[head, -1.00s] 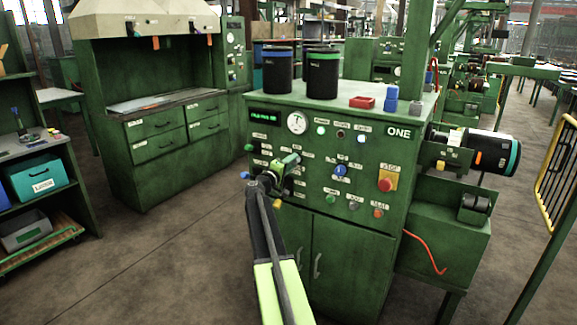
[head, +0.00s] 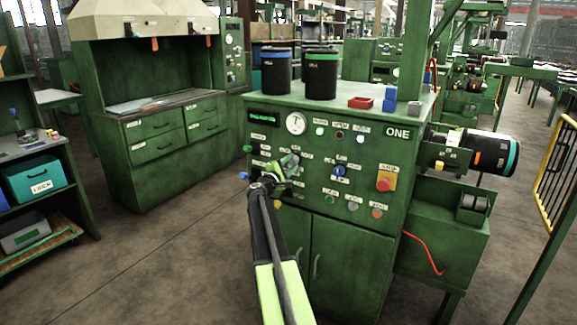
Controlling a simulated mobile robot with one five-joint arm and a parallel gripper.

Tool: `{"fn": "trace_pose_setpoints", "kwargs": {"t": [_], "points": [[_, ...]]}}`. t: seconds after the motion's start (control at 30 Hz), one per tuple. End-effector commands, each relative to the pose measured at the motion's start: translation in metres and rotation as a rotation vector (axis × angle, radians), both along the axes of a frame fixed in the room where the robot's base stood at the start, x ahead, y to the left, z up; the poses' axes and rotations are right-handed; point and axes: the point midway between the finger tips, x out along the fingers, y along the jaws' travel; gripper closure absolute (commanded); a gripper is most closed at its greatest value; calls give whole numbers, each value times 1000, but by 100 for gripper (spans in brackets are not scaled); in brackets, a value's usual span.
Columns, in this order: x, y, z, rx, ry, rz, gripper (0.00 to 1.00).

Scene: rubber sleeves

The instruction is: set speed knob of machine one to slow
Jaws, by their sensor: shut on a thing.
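Machine one is the green cabinet (head: 350,230) marked ONE, in the middle of the head view. Its front panel carries a display (head: 264,117), a round gauge (head: 296,123) and several labelled knobs and buttons. My gripper (head: 284,166) is at the left part of this panel, shut on a knob there. The gripper and wrist hide most of that knob, so its pointer and label cannot be read. A blue knob (head: 340,170) sits to the right of my gripper, untouched. A red stop button (head: 385,185) on a yellow plate is farther right.
Two black canisters (head: 276,72) (head: 321,76), a red tray (head: 361,103) and blue blocks (head: 389,100) stand on the machine's top. A motor (head: 480,152) juts out at its right. A shelf with a teal bin (head: 36,178) is at the left. The floor between is clear.

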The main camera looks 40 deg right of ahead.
Motion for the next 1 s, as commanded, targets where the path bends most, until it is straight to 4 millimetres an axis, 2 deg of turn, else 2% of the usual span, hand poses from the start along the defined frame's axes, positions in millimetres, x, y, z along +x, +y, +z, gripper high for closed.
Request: {"fn": "trace_pose_setpoints", "kwargs": {"t": [0.03,0.47,0.5,0.63,0.67,1.0], "points": [[-6,-4,0,0,5,-14,100],[-5,-3,-1,-2,13,-13,100],[-5,-3,-1,-2,13,-13,63],[-4,-2,-1,-2,13,-10,45],[-3,-2,-1,-2,13,-8,42],[-2,4,-1,-3,14,-2,42]]}}
